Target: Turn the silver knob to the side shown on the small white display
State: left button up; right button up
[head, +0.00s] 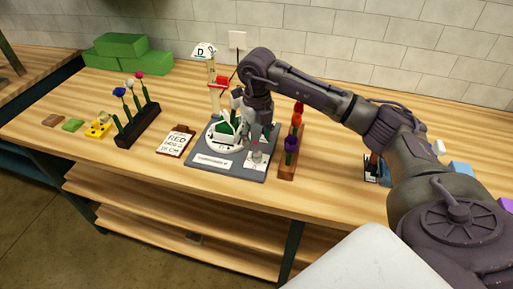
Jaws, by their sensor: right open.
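A grey board (212,175) on the table bears a round white dial with green parts (222,133) and a printed white label (213,162). A small silver knob (256,157) appears at the board's right front, on a pale plate. My right gripper (259,143) points down just above the knob, open; it partly hides the knob, and I cannot tell whether they touch. A small white display (203,49) with a dark "D" and another mark stands on a post behind the board. The knob's pointing direction is too small to tell. My left gripper is not in view.
Left are a card with writing (176,141), a dark rack of flowers (138,126), small coloured blocks and green foam blocks (120,46). A wooden rack with purple and red flowers (291,150) stands close to the board's right. The table front is mostly clear.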

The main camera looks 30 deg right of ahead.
aim_at(257, 153)
notch_tip(257, 153, down, 4)
jog(key=shift+f+p, duration=0.15)
jog(key=shift+p, duration=0.25)
jog(key=shift+f, duration=0.7)
jog(key=c, duration=0.4)
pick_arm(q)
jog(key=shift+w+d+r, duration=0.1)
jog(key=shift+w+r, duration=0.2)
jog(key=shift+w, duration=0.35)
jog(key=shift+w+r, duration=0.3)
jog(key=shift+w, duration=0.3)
pick_arm(e)
grip_shut()
